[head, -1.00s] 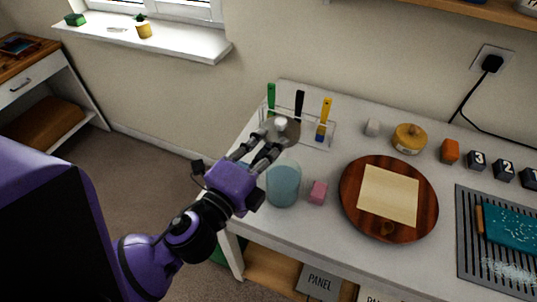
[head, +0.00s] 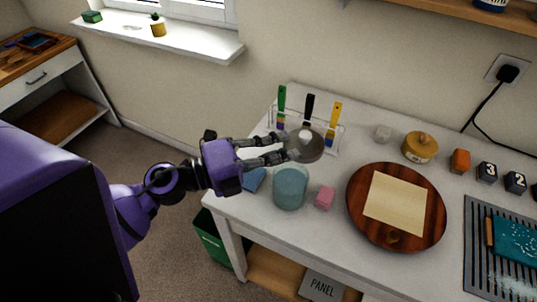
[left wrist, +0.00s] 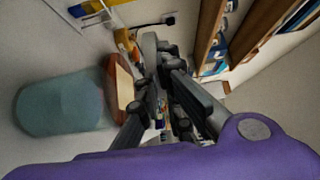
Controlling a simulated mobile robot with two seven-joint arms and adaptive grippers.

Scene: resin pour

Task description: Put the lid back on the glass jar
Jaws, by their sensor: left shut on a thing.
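The glass jar (head: 290,190) stands upright on the white table near its left front edge, with pale blue contents. In the left wrist view the jar (left wrist: 60,105) lies sideways at the left. The lid (head: 308,150) is a grey disc with a white knob. My left gripper (head: 287,148) is shut on the lid's near left edge and holds it above the table, behind and slightly right of the jar in the head view. The lid is apart from the jar. In the left wrist view the lid (left wrist: 149,50) shows nearly edge-on. My right gripper is out of view.
A rack (head: 340,137) with coloured-handled tools stands behind the lid. A pink block (head: 325,198) sits close right of the jar, and a blue item (head: 254,180) to its left. A round wooden board (head: 433,222) with a pale sheet lies farther right.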

